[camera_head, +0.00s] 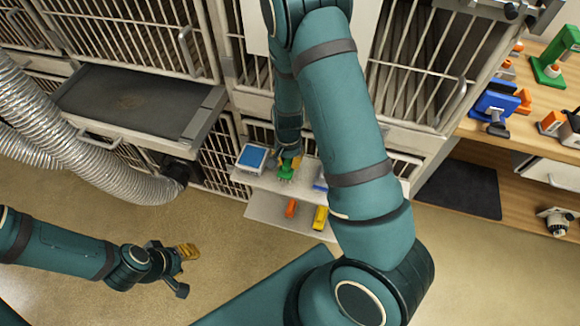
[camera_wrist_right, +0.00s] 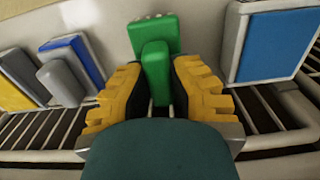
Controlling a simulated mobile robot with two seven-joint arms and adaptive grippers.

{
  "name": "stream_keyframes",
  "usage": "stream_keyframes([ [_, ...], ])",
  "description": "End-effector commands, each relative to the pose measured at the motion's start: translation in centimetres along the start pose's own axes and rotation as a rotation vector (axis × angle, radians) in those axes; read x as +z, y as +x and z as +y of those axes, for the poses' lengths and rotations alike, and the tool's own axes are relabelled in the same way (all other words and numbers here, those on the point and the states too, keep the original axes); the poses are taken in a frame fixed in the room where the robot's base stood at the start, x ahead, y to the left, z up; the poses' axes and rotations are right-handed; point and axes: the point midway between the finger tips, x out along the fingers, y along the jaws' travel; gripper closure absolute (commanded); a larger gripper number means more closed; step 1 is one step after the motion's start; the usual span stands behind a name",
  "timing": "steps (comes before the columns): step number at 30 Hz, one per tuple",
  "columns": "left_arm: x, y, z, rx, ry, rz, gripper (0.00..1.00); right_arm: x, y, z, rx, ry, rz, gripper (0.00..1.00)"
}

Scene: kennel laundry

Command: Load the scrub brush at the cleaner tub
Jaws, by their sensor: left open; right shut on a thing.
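My right gripper (camera_head: 292,162) reaches down to the white shelf unit (camera_head: 265,183), and its yellow fingers (camera_wrist_right: 159,92) are shut on a green scrub brush. The green brush (camera_wrist_right: 155,62) stands between the fingers in the right wrist view and shows small in the head view (camera_head: 286,173). A white tub with a blue face (camera_head: 254,158) is to the left of the brush in the head view; it is at the upper right of the right wrist view (camera_wrist_right: 275,45), apart from the brush. My left gripper (camera_head: 183,268) is open and empty above the floor.
Orange (camera_head: 291,208) and yellow (camera_head: 320,218) items are on the lower shelf. Kennel cages line the back; a ribbed hose (camera_head: 90,150) hangs left.

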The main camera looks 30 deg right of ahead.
Motion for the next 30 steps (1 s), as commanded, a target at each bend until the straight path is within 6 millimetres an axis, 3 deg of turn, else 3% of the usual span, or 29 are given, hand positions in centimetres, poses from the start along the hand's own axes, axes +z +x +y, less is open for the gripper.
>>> stream_keyframes([
  [18, -0.4, -3.9, 1.5, 0.0, 0.0, 0.0, 0.58, 0.0, -4.7, 0.0, -0.001, 0.0, 0.0, 1.0],
  [30, -0.7, -3.8, 1.4, -0.002, -0.008, 0.01, 0.58, 0.0, -4.7, 0.0, 0.0, 0.0, 0.0, 1.0],
])
